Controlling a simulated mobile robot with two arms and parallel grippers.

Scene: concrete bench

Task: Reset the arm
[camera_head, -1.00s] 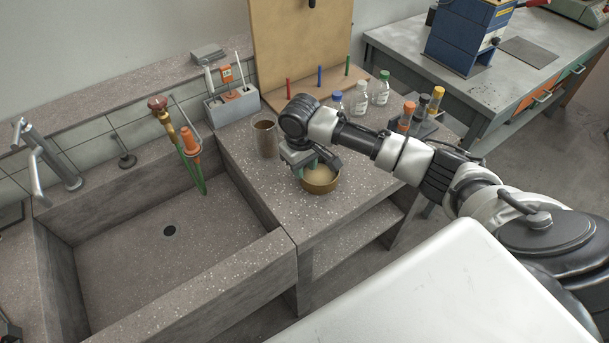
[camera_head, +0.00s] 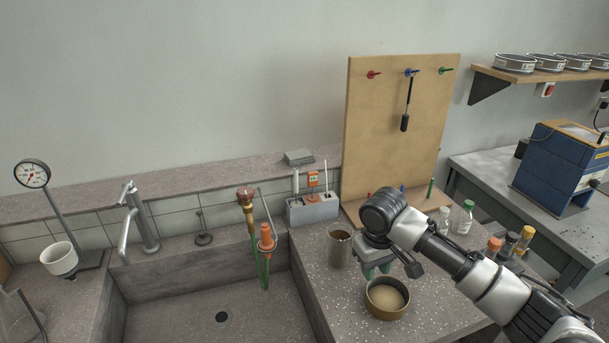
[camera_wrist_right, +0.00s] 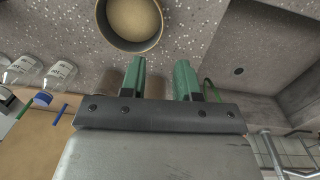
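My right arm reaches in from the lower right in the head view. Its right gripper (camera_head: 378,270) hangs just behind and above a round brown bowl (camera_head: 373,307) with pale contents, on the speckled bench. In the right wrist view the two green fingers (camera_wrist_right: 160,80) are apart with nothing held between them. The bowl (camera_wrist_right: 131,48) lies beyond the fingertips there, apart from them. A metal cup (camera_head: 339,248) stands left of the gripper. My left gripper is in neither view.
A sink (camera_head: 165,288) lies left of the bench. A pegboard (camera_head: 385,125) with a hanging tool (camera_head: 406,108) stands behind the arm. Bottles (camera_head: 462,218) and orange, black and yellow-capped containers (camera_head: 510,244) stand to its right.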

